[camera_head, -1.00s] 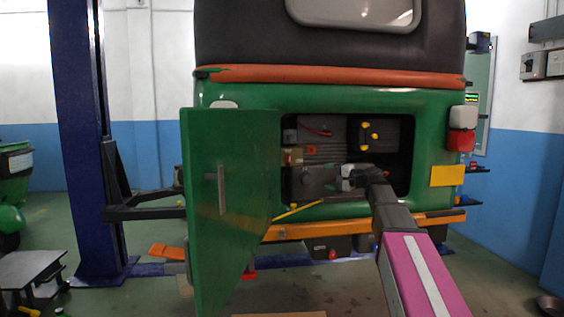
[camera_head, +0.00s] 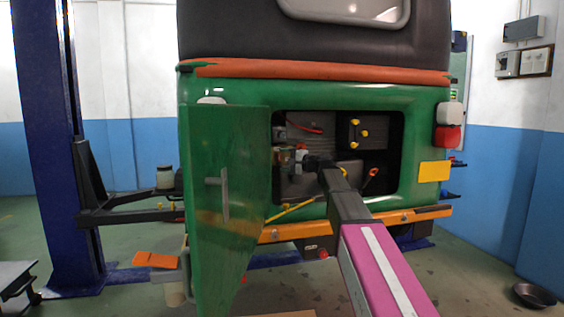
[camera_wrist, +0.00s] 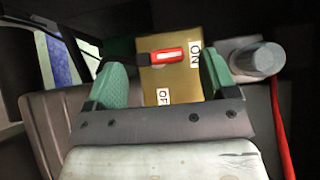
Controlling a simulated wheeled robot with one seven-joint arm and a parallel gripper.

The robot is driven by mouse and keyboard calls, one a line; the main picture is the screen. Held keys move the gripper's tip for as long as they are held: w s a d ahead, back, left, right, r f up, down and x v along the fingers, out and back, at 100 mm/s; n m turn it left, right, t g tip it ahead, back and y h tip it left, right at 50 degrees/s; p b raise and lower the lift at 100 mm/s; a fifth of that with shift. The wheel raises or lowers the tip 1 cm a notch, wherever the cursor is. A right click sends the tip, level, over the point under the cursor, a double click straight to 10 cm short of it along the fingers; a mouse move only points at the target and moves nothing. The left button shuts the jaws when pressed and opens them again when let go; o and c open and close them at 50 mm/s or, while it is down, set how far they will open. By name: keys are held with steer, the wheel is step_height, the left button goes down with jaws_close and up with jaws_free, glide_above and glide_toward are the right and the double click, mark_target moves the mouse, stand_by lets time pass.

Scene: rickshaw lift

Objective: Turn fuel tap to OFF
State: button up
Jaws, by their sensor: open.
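The fuel tap is a tan block (camera_wrist: 172,80) with a red lever (camera_wrist: 168,54) in the wrist view. The lever lies across the block, its red end beside the ON label (camera_wrist: 195,51). The OFF label (camera_wrist: 164,97) is on the lower part of the block. My gripper (camera_wrist: 162,78) is open, its green fingers on either side of the block with a gap between them. I cannot tell whether either finger touches it. In the head view my gripper (camera_head: 300,157) is inside the rear bay and partly hides the tap.
The green door (camera_head: 232,220) stands open left of the bay. Black units with yellow knobs (camera_head: 360,132) sit right of my gripper. A grey cylinder (camera_wrist: 257,60) and a red cable (camera_wrist: 280,130) are close to the right finger. A blue lift post (camera_head: 50,130) stands further left.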

steer(key=shift+w+a, duration=0.35)
steer(key=shift+a, duration=0.3)
steer(key=c, duration=0.9)
steer(key=shift+c, duration=0.2)
steer(key=shift+f+m, duration=0.1)
steer(key=shift+m, duration=0.2)
steer(key=m+t+y, duration=0.1)
steer(key=m, duration=0.1)
steer(key=m+t+y, duration=0.1)
steer(key=m, duration=0.1)
steer(key=shift+f+t+y, duration=0.3)
steer(key=shift+t, duration=0.1)
steer(key=m+t, duration=0.1)
steer(key=m, duration=0.1)
steer(key=m+t, duration=0.3)
steer(key=m, duration=0.1)
steer(key=shift+f+t, duration=0.25)
steer(key=shift+t, duration=0.15)
steer(key=shift+m+t, duration=0.3)
steer(key=shift+m, duration=0.1)
